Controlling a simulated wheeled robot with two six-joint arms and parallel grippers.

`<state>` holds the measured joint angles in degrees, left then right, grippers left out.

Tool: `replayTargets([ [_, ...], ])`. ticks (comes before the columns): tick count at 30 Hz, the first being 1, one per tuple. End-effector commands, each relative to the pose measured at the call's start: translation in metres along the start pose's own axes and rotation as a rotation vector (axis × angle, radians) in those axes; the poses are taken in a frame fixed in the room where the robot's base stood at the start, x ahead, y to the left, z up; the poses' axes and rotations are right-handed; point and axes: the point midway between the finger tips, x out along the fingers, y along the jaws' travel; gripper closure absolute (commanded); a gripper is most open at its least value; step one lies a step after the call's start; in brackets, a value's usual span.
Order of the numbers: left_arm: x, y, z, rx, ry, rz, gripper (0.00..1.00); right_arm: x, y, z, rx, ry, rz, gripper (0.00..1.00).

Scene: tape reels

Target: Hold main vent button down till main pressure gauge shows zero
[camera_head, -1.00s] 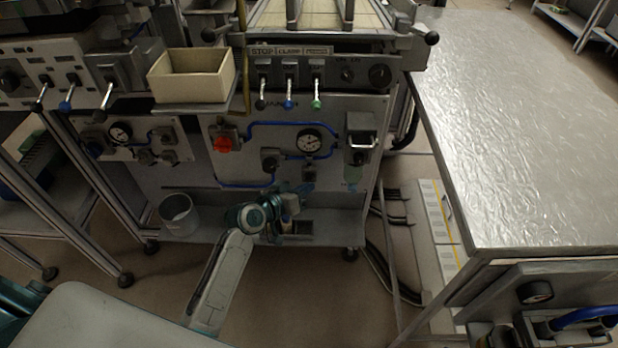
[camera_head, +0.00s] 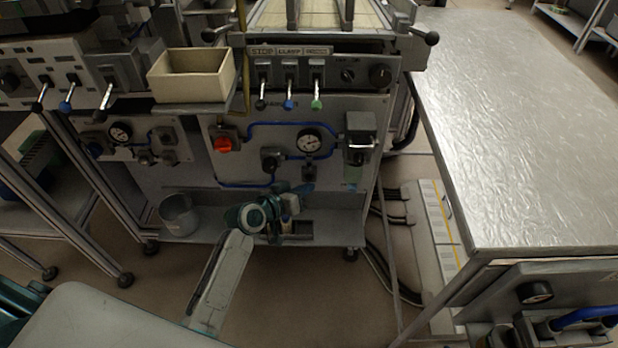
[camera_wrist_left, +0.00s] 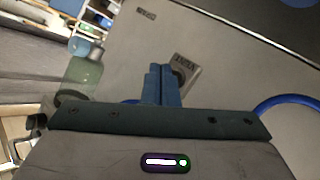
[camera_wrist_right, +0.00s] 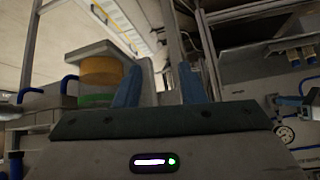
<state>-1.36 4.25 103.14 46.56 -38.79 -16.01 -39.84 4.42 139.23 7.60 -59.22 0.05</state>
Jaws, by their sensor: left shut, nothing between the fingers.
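The main pressure gauge (camera_head: 310,142) is a round white dial on the cart's front panel. Its needle is too small to read. Below it sits a small dark block (camera_head: 309,172), likely the vent button's housing. My left gripper (camera_head: 306,188) is just below this block. In the left wrist view, its shut, empty blue fingers (camera_wrist_left: 162,84) overlap a grey labelled block (camera_wrist_left: 186,74). The button itself is hidden, and I cannot tell whether the fingertips touch it. My right gripper (camera_wrist_right: 160,85) shows only in its wrist view, open and empty, away from the panel.
A red knob (camera_head: 223,144), blue tubing and a filter unit (camera_head: 359,140) surround the gauge. Levers (camera_head: 288,90) and a cream bin (camera_head: 193,76) are above. A grey bucket (camera_head: 179,214) stands on the lower shelf. A metal table (camera_head: 530,130) fills the right.

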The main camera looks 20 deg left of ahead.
Motion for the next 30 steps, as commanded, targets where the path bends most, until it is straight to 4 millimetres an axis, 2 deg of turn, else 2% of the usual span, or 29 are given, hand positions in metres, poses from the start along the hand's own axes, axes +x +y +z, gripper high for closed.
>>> replayTargets([
  [10, 0.0000, 0.0000, 0.0000, 0.000, 0.000, 0.000, 1.00, -0.0008, -0.0001, 0.0027, 0.000, -0.005, 0.000, 0.64],
  [30, 0.0058, -0.0042, -0.0046, 0.000, 0.000, 0.000, 1.00, 0.0006, -0.0001, -0.0060, -0.002, 0.015, 0.000, 0.64],
])
